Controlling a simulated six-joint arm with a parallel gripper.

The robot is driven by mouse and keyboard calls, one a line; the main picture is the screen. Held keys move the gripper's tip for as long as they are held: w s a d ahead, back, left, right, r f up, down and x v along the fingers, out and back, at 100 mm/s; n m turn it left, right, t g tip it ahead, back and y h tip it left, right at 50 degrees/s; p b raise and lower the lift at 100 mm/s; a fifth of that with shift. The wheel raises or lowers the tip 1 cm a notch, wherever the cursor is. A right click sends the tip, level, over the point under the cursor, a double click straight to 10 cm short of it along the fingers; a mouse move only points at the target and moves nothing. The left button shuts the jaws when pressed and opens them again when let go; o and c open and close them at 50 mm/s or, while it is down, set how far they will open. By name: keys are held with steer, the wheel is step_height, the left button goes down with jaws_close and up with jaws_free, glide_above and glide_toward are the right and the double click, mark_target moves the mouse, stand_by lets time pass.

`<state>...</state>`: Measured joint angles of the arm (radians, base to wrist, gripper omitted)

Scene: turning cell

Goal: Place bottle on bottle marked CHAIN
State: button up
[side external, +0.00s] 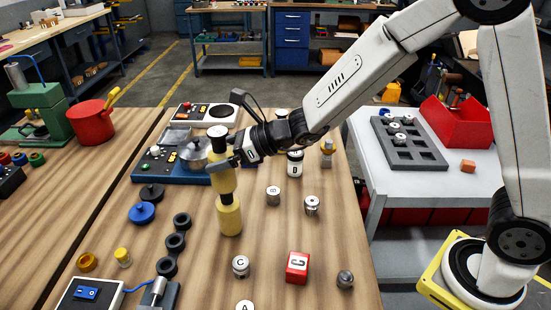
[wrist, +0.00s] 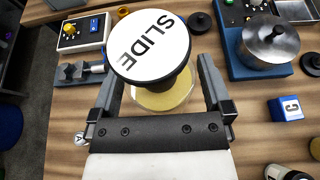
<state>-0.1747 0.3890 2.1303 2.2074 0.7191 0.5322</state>
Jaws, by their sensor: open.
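A pale yellow bottle (side external: 223,181) with a dark neck and white-topped cap stands on a second yellow bottle (side external: 230,220), whose dark neck shows between them. The wrist view shows the upper bottle's white cap (wrist: 150,45), marked SLIDE. The lower bottle's marking is covered, so I cannot read it. My gripper (side external: 222,166) is open at the upper bottle, below its cap. In the wrist view the fingers of my gripper (wrist: 158,82) lie on both sides of the bottle, with a visible gap at each side.
A blue unit with a metal pot (side external: 194,152) stands close behind the stack.

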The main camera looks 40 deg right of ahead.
steer(key=v, duration=1.2)
stand_by(0.6)
steer(key=s+d+f+n+g+h, duration=0.1)
steer(key=s+f+n+g+h, duration=0.2)
steer(key=s+f+n+g, duration=0.6)
steer(key=s+d+f+n+t+h, duration=0.2)
steer(key=d+n+h, duration=0.4)
steer(key=n, duration=1.2)
steer(key=s+d+f, duration=0.1)
steer(key=d, duration=0.2)
steer(key=shift+f+h, duration=0.2)
steer(key=shift+h, duration=0.1)
